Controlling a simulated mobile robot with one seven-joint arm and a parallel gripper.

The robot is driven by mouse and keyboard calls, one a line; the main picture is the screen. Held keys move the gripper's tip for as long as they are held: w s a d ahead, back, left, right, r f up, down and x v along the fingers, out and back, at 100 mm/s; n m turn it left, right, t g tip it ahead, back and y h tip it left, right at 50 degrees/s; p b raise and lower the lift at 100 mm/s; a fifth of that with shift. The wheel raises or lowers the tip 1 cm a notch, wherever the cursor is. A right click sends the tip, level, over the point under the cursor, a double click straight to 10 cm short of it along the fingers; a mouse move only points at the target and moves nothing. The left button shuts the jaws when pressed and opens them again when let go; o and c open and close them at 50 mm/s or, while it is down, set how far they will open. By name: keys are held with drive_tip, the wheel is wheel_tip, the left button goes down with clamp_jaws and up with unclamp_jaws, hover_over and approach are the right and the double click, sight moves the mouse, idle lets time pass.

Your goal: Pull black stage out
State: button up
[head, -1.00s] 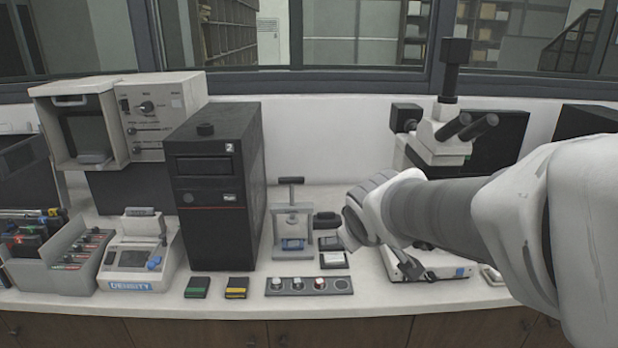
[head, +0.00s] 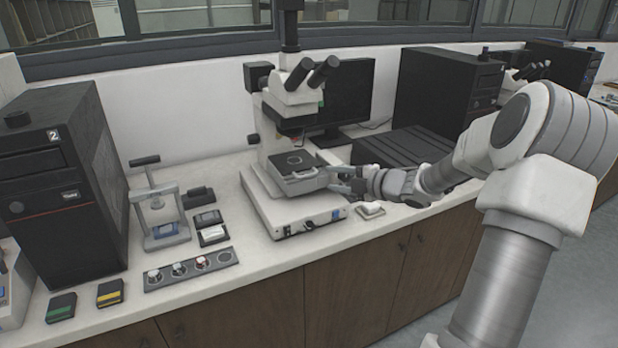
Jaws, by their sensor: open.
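The black stage (head: 290,160) is a dark plate on a grey block under the objective of the white microscope (head: 298,92), in the head view. The grey block has a handle on its front right side. The microscope stands on a white base (head: 290,214). My gripper (head: 345,180) is open, with its fingers at the right side of the stage, beside the handle. At this size I cannot tell whether the fingers touch the handle or stand around it.
A small mounting press (head: 158,205) stands left of the microscope, with a strip of round samples (head: 190,268) in front. A black computer tower (head: 60,180) is further left. A monitor (head: 345,100) and a dark ribbed box (head: 405,148) stand behind my gripper. A small white item (head: 370,210) lies below it.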

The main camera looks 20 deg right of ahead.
drive_tip(key=n+y, duration=0.2)
approach(309, 176)
drive_tip(key=shift+t, duration=0.3)
drive_tip(key=x, duration=1)
drive_tip(key=shift+w+a+f, duration=0.15)
drive_tip(key=shift+w+f, duration=0.05)
drive_tip(key=shift+f, duration=0.1)
drive_tip(key=shift+h, duration=0.3)
drive_tip(key=c, duration=0.7)
clamp_jaws()
drive_tip(key=shift+s+f, duration=0.15)
drive_tip(key=shift+f, duration=0.1)
